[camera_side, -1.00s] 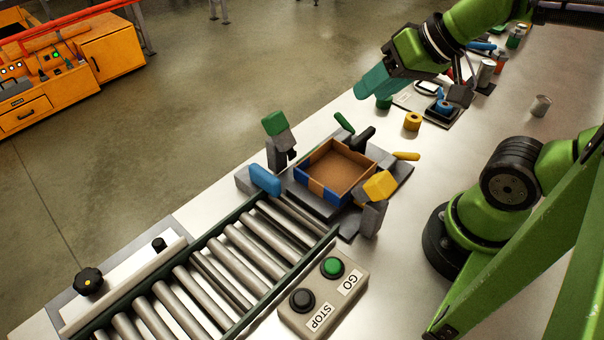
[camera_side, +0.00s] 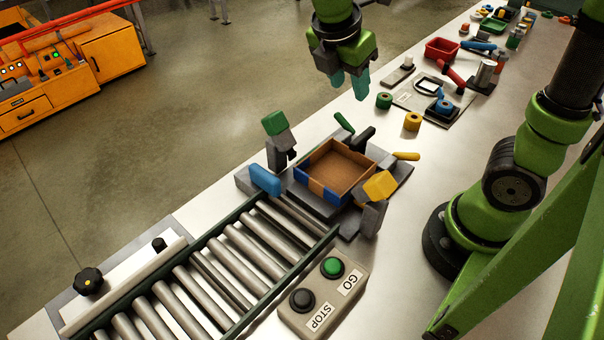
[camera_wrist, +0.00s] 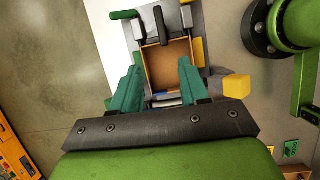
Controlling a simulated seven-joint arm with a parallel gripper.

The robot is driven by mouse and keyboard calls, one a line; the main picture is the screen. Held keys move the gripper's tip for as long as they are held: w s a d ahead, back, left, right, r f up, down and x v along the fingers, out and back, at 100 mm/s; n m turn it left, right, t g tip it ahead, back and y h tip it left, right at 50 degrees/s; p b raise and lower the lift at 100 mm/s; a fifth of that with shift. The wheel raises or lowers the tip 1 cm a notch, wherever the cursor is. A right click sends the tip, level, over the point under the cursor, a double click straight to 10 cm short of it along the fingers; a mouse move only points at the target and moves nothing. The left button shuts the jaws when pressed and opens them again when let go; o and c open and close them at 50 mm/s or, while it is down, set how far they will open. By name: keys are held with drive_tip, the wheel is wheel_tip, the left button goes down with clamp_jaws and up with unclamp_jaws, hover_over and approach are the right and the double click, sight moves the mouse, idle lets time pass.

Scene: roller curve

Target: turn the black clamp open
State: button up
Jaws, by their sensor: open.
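The black clamp (camera_side: 364,137) sits at the far edge of the box fixture, between the green handle (camera_side: 344,123) and the yellow handle (camera_side: 406,156). In the wrist view the black clamp (camera_wrist: 161,26) reaches over the rim of the open cardboard box (camera_wrist: 168,66). The box (camera_side: 335,168) lies in the grey fixture at the end of the rollers. My gripper (camera_side: 347,86), with teal fingers, is open and empty, above and behind the fixture, apart from the clamp. In the wrist view its fingers (camera_wrist: 158,78) frame the box from above.
A blue block (camera_side: 265,179), a green-topped clamp (camera_side: 275,125) and a yellow block (camera_side: 380,186) stand around the box. The roller conveyor (camera_side: 215,265) runs to the lower left, beside the GO/STOP panel (camera_side: 322,296). Yellow (camera_side: 412,121) and green (camera_side: 384,101) rolls stand behind.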

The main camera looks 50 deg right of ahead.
sight(361, 137)
drive_tip(key=shift+n, duration=0.3)
drive_tip(key=x, duration=1.7)
drive_tip(key=shift+s, duration=0.1)
clamp_jaws()
